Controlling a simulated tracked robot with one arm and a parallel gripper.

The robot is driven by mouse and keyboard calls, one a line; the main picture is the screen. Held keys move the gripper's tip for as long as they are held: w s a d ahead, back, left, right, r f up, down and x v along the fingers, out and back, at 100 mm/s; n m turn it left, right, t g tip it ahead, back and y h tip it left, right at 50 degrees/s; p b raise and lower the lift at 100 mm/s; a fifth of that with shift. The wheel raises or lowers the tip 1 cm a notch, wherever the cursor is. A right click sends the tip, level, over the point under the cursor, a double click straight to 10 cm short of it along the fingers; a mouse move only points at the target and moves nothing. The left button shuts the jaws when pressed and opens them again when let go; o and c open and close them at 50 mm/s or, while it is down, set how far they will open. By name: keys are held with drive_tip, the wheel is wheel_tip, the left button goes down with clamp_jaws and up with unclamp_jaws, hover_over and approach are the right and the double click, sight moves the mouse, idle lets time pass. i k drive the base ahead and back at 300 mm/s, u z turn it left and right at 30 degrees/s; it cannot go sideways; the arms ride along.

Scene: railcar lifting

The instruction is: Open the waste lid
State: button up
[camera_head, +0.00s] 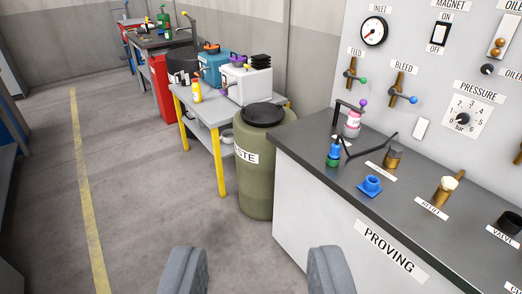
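The waste drum (258,170) is an olive green barrel with a white label, partly cut off from view, ending in "STE". Its black round lid (263,115) lies on top and looks closed. The drum stands between a yellow-legged table and the grey proving bench. My gripper (258,272) shows at the bottom of the picture as two grey fingers, spread apart with only floor and bench side between them. It is open and empty, well short of the drum and apart from it.
The proving bench (375,250) with fittings and a gauge panel (435,60) fills the right side. A table with yellow legs (215,165) holds a yellow bottle (196,90) and boxes. A red cabinet (163,88) stands behind. Open floor (140,210) lies left, with a yellow line.

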sight(259, 113)
drive_tip(key=i, duration=1.55)
drive_tip(key=u, duration=0.25)
drive_tip(key=i, duration=1.8)
drive_tip(key=u, duration=0.25)
